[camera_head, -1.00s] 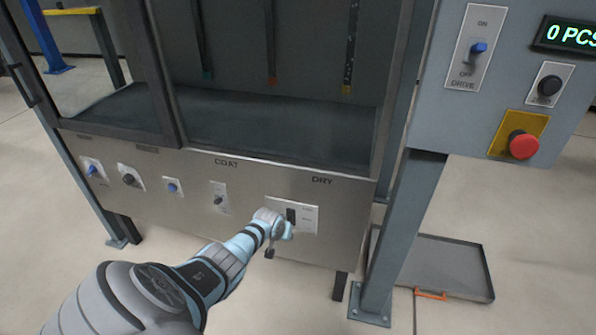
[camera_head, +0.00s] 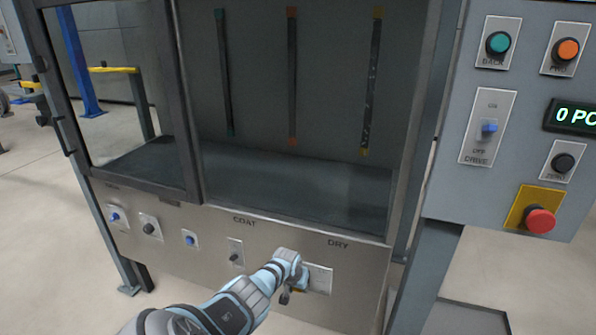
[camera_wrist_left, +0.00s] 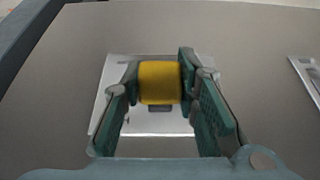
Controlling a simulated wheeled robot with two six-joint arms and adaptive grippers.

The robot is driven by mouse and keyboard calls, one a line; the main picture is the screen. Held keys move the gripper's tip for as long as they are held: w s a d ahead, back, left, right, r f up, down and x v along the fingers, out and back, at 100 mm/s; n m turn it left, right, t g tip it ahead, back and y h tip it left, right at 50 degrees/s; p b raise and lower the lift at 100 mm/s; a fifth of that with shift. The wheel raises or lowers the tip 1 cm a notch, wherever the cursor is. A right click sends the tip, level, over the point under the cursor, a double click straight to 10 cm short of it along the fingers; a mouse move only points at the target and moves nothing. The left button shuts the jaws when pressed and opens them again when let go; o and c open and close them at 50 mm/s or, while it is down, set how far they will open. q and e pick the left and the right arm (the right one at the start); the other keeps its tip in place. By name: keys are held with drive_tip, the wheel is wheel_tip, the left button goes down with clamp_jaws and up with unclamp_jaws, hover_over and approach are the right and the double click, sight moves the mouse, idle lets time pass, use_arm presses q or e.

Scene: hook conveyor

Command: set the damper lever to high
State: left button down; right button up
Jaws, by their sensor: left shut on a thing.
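The damper lever's yellow grip (camera_wrist_left: 160,82) stands in front of a pale plate (camera_wrist_left: 112,100) in the left wrist view. In the head view this plate (camera_head: 320,278) is on the steel panel below the word DRY. My left gripper (camera_head: 298,284) is at the plate and hides most of the lever. In the left wrist view the two green fingers of the gripper (camera_wrist_left: 158,88) are shut on the yellow grip, one on each side. The lever's marked positions cannot be read. My right gripper is not in view.
Several small controls, including a toggle (camera_head: 235,252) under COAT, line the steel panel (camera_head: 275,235) to the left. A grey post stands right of the panel. A control box (camera_head: 445,150) at the right carries a red stop button (camera_head: 540,220) and a drive switch (camera_head: 489,128).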

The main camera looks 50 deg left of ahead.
use_arm(q)
drive_tip(key=shift+w+a+r, duration=0.15)
drive_tip(key=shift+w+r, duration=0.15)
drive_tip(key=c, duration=1.4)
unclamp_jaws()
drive_tip(key=shift+c, duration=0.2)
drive_tip(key=shift+o, duration=1)
drive_tip(key=shift+f, duration=0.25)
drive_tip(key=shift+s, duration=0.1)
drive_tip(key=v, duration=1.2)
